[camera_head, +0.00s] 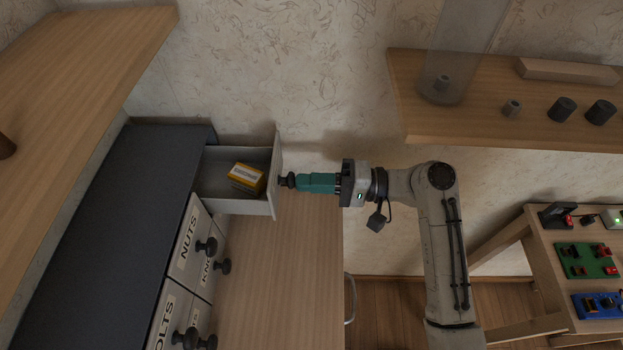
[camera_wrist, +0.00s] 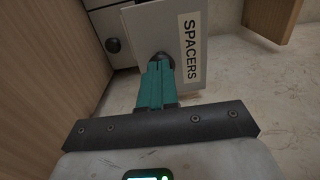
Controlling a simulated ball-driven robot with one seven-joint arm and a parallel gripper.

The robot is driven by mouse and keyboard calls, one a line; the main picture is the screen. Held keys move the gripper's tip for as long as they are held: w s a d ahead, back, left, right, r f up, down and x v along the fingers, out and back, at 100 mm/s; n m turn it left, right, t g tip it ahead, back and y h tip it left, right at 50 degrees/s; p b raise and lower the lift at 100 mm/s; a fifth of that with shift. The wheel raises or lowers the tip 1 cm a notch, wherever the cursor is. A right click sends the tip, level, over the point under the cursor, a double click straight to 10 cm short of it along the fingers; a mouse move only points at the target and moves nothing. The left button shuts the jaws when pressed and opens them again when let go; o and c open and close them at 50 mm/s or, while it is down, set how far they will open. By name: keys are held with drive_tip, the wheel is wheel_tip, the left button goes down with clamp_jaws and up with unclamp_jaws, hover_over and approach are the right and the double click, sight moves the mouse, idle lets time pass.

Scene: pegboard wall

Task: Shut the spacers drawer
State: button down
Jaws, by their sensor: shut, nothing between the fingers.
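The spacers drawer (camera_head: 236,207) stands pulled out from the dark cabinet (camera_head: 100,220), with a yellow-and-brown box (camera_head: 247,178) inside it. Its white front with the SPACERS label (camera_wrist: 191,47) faces my gripper in the wrist view. My gripper (camera_head: 297,182) has teal fingers and is shut with nothing between them. The fingertips are at the drawer's dark round knob (camera_head: 287,180), very close to or touching it. In the wrist view the fingertips (camera_wrist: 160,62) overlap the knob, so I cannot tell whether they touch.
Other shut drawers, labelled NUTS (camera_head: 187,238) and BOLTS, have protruding dark knobs. A wooden shelf (camera_head: 460,125) with small cylinders is at upper right. A side table (camera_head: 545,270) with coloured boards stands at right. A wooden surface (camera_head: 280,290) lies beside the cabinet.

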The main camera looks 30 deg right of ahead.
sight(244, 180)
drive_tip(key=x, duration=1.2)
drive_tip(key=shift+w+a, duration=0.2)
drive_tip(key=shift+a, duration=0.05)
drive_tip(key=shift+r, duration=0.15)
